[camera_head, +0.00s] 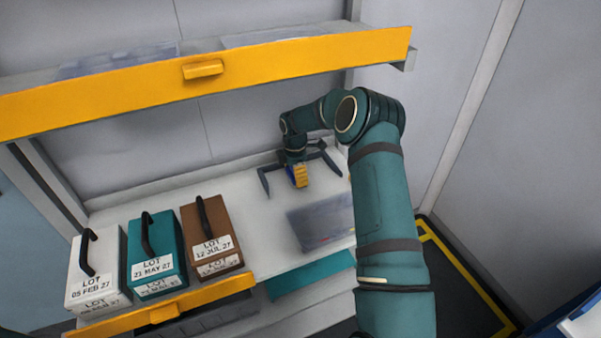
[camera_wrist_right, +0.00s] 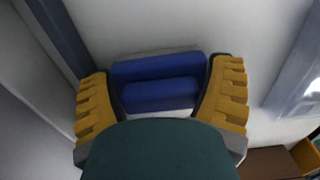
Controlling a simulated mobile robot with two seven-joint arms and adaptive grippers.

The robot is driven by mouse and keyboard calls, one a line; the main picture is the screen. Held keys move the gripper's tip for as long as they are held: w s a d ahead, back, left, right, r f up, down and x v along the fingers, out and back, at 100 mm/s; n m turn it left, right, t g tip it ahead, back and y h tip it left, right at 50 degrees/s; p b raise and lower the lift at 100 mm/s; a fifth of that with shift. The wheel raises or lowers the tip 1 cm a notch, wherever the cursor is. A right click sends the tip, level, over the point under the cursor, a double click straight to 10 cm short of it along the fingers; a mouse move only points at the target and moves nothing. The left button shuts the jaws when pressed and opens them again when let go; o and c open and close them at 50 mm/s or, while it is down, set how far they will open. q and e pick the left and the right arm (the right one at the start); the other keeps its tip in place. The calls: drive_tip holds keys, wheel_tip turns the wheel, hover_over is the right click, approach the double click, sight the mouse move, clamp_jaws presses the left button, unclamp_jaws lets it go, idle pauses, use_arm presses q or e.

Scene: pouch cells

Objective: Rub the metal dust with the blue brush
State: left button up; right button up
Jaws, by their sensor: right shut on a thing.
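The blue brush (camera_wrist_right: 158,82) shows in the right wrist view as a blue block with a lengthwise step, between the yellow finger pads. My right gripper (camera_wrist_right: 161,95) is shut on it. In the head view my right gripper (camera_head: 299,176) is low over the back of the white shelf, with a little blue beside its yellow pads. Whether the brush touches the shelf is unclear. I cannot make out the metal dust in either view. My left gripper is not in view.
White, teal and brown lot-labelled boxes (camera_head: 95,275) (camera_head: 155,258) (camera_head: 212,240) stand at left on the white shelf (camera_head: 270,225). A translucent grey case (camera_head: 322,222) lies in front of my right gripper. A yellow-fronted upper shelf (camera_head: 250,68) hangs above. Dark bracket-like bars (camera_head: 265,181) flank the gripper.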

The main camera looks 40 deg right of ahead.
sight(280, 184)
drive_tip(key=shift+w+a, duration=0.2)
drive_tip(key=shift+a, duration=0.65)
drive_tip(key=shift+w+a, duration=0.2)
drive_tip(key=shift+a, duration=0.65)
drive_tip(key=shift+w+a, duration=0.2)
drive_tip(key=shift+a, duration=0.65)
